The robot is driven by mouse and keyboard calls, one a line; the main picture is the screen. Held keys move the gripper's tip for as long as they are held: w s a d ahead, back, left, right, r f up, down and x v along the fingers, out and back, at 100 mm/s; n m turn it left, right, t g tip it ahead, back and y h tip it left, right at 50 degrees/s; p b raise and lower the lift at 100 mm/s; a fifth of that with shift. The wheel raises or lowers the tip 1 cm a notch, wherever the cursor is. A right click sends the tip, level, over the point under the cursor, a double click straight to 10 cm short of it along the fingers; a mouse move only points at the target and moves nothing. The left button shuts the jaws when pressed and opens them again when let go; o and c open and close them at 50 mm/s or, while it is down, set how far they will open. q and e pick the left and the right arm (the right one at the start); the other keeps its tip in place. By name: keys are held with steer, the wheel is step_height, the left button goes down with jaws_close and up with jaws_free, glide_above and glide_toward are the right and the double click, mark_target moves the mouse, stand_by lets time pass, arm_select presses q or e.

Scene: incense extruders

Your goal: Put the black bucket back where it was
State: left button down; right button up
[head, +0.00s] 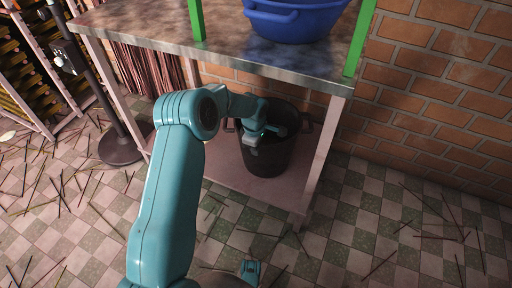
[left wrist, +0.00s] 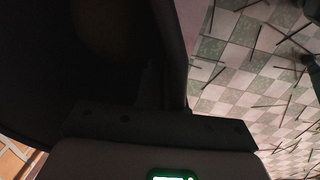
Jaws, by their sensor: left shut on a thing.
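The black bucket (head: 268,164) stands upright under the metal-topped table, on or just above its pale pink lower shelf (head: 235,182). I cannot tell whether its base touches the shelf. My left gripper (head: 262,134) reaches in under the tabletop and is shut on the bucket at its near upper side. The fingertips are hard to make out against the dark bucket. In the left wrist view the bucket's dark wall and rim (left wrist: 172,45) fill the left and middle, right at the gripper (left wrist: 160,118).
The tabletop (head: 140,25) overhangs the bucket, with a blue basin (head: 295,20) and green posts (head: 360,38) on it. A pink table leg (head: 323,150) stands just right of the bucket. A brick wall (head: 430,105) is behind. Incense sticks litter the checkered floor (head: 350,220).

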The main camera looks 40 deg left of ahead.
arm_select(q)
steer(key=shift+w+f+b, duration=0.1)
steer(key=shift+f+b, duration=0.35)
steer(key=c, duration=1.2)
jaws_free()
steer(key=r+p, duration=0.1)
steer(key=r, duration=0.1)
steer(key=r+p, duration=0.1)
steer(key=r, duration=0.2)
steer(key=s+r+p, duration=0.1)
steer(key=r, duration=0.1)
steer(key=shift+d+r, duration=0.1)
steer(key=shift+r, duration=0.1)
